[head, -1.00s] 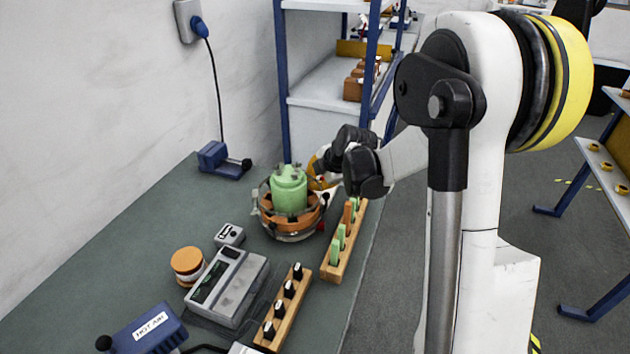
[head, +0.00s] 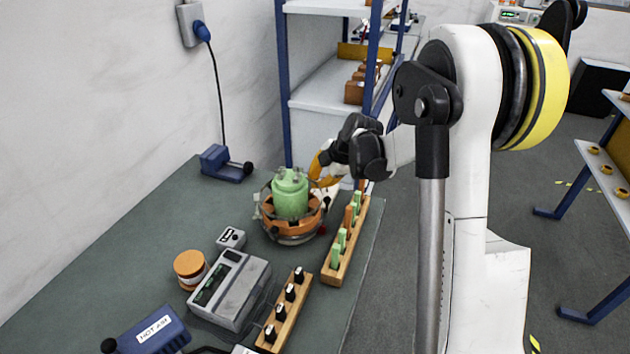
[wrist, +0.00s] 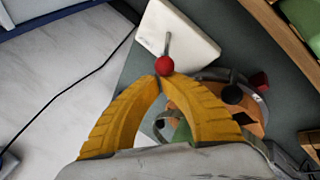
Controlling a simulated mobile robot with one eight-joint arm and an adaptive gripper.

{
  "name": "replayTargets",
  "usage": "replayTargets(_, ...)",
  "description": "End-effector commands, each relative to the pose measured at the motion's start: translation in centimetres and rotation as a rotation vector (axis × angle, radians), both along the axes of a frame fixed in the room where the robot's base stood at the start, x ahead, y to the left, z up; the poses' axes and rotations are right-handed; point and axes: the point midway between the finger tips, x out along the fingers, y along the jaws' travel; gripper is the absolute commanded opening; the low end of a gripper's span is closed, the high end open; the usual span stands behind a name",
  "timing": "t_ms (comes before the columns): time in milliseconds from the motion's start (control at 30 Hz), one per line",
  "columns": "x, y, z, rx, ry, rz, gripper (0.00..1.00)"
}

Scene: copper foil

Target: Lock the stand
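The stand (head: 291,230) is a round orange and metal holder on the green bench in the head view, with a green cylinder (head: 290,195) upright in it. Part of the stand (wrist: 243,106) shows behind my fingers in the wrist view. A red ball knob (wrist: 165,66) on a thin metal rod sits right at my fingertips. My gripper (wrist: 159,80) has its yellow fingertips together, with the knob just beyond them; whether they touch it is unclear. In the head view my gripper (head: 316,178) is at the stand's back right side. The lock's state cannot be told.
A wooden rack with green and orange pieces (head: 333,275) stands close to the stand's right. A grey device (head: 230,288), an orange-lidded jar (head: 190,268) and a rack of black-topped pieces (head: 282,318) are in front. A blue-framed shelf (head: 283,90) rises behind.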

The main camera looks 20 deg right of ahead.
Motion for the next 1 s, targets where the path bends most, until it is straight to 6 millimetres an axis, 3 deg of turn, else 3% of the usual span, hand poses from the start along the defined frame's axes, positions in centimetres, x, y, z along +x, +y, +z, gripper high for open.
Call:
replayTargets(400,1.9,-2.1,1.0,0.246,0.245,-0.001,0.0)
replayTargets(767,2.1,-2.2,1.0,0.239,0.238,0.0,0.0)
replayTargets(1000,2.1,-2.1,2.1,0.239,0.238,0.0,0.0)
